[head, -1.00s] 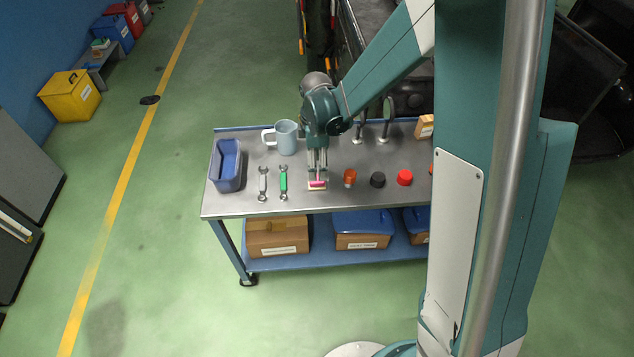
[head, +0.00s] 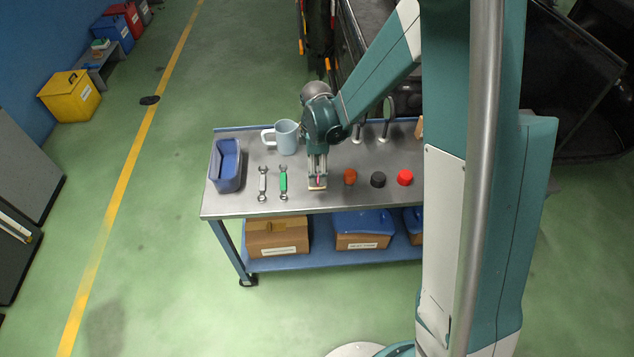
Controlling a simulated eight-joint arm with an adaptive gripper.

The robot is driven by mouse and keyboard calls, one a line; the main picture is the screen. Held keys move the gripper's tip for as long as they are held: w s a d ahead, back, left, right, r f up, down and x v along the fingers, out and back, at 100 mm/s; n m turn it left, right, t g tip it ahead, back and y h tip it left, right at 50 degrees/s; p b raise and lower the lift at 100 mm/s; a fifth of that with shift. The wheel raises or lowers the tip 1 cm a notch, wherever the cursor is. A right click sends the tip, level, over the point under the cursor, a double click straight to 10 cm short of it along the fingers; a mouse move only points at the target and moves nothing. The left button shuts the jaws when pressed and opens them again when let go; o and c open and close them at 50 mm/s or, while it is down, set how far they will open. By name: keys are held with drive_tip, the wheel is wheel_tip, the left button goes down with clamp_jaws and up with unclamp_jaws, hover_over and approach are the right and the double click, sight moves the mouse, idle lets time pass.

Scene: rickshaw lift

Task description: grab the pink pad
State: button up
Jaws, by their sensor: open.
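The pink pad (head: 318,181) sits on a small pale block (head: 317,188) near the front edge of the metal cart top. Only a small part of the pink shows; my gripper hides the rest. My gripper (head: 318,178) points down over the pad with its fingers at the pad's height. The jaws are open. I cannot tell whether a finger touches the pad.
A green-handled wrench (head: 283,182) and a grey wrench (head: 263,183) lie to the left, with a blue bin (head: 227,165) beyond. A light blue mug (head: 286,137) stands behind. Orange (head: 350,177), black (head: 378,180) and red (head: 405,177) knobs stand to the right.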

drive_tip(key=shift+s+f+b, duration=0.1)
drive_tip(key=shift+f+b, duration=0.25)
drive_tip(key=shift+f, duration=2.1)
drive_tip(key=shift+c, duration=0.5)
drive_tip(key=c, duration=0.9)
